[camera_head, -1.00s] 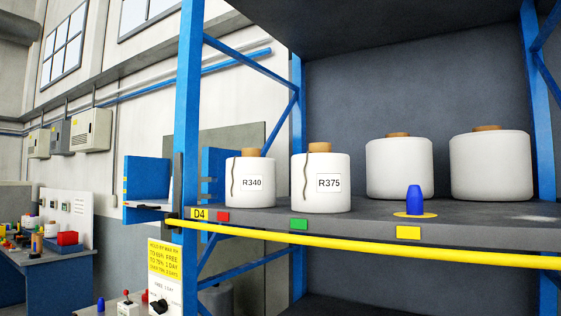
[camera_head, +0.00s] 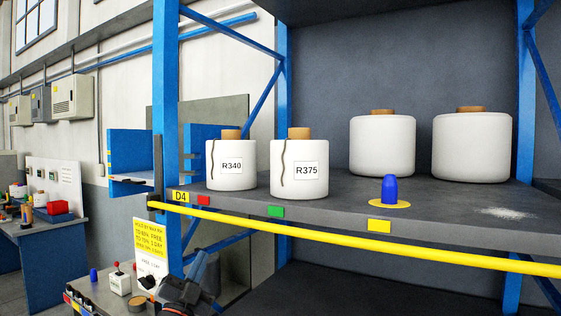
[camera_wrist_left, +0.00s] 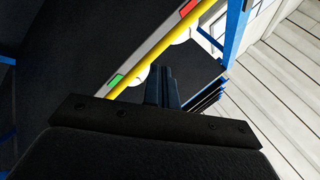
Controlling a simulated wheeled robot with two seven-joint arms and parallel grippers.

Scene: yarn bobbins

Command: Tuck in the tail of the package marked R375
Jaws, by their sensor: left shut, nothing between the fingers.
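The package marked R375 (camera_head: 299,180) is a white bobbin with a brown core top, upright on the grey shelf behind the green tag. Its dark tail (camera_head: 283,163) hangs down the front, left of the label. The similar package R340 (camera_head: 231,172) stands to its left, also with a dark tail. My left gripper (camera_head: 200,264) is at the lower left of the head view, below the shelf edge and clear of the packages. In the left wrist view its fingers (camera_wrist_left: 162,86) are together and empty. My right gripper is not in view.
A yellow bar (camera_head: 380,245) runs along the front of the shelf (camera_head: 430,215). Two larger unlabelled packages (camera_head: 383,146) stand behind. A blue upright (camera_head: 165,90) is at the left.

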